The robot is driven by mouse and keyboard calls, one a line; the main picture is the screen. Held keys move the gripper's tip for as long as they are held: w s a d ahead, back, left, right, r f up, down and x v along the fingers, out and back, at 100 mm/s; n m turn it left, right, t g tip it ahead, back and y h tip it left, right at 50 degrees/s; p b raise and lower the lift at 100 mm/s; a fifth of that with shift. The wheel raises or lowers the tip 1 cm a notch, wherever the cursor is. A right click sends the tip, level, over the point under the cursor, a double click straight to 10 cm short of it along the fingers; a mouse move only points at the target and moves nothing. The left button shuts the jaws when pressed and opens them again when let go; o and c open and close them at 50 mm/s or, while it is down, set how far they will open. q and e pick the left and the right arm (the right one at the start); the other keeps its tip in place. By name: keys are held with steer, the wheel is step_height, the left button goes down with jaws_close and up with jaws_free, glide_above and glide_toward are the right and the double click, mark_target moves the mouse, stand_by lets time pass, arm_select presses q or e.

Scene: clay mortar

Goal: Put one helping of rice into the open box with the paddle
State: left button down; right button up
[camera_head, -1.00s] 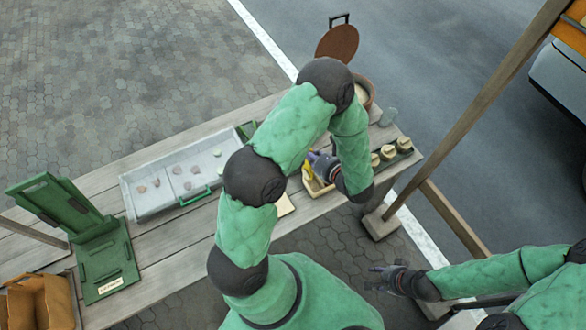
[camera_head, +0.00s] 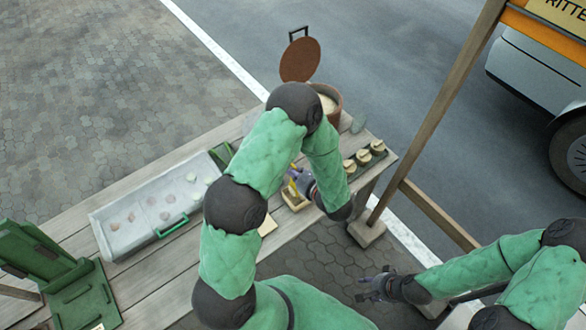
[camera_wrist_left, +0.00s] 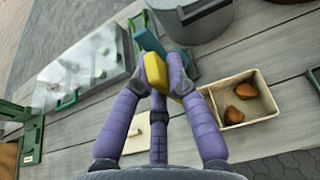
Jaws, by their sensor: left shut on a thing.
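The cream open box (camera_wrist_left: 262,97) lies on the table in the left wrist view, with two brown pieces in one compartment; it also shows in the head view (camera_head: 293,204). My left gripper (camera_head: 300,184) is just beside it. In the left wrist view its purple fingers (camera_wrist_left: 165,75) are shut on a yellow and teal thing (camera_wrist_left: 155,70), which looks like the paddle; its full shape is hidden. The brown pot (camera_head: 335,107) holds pale rice behind my left arm, its round lid (camera_head: 300,60) raised. My right gripper (camera_head: 368,287) is empty, fingers apart, off the table.
A clear-covered tray (camera_head: 118,239) with several small pieces lies left on the wooden table. A green stand (camera_head: 85,295) is at far left. A wooden post (camera_head: 435,110) rises at right.

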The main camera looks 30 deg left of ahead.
mark_target(294, 167)
arm_select(q)
steer(key=shift+f+b, duration=1.9)
steer(key=shift+f, duration=0.4)
steer(key=shift+f+b, duration=0.45)
steer(key=shift+f, duration=0.05)
steer(key=shift+r, duration=0.15)
steer(key=shift+r+p, duration=3.25)
steer(key=shift+r, duration=1.75)
steer(key=shift+d+f, duration=0.1)
steer(key=shift+b, duration=0.3)
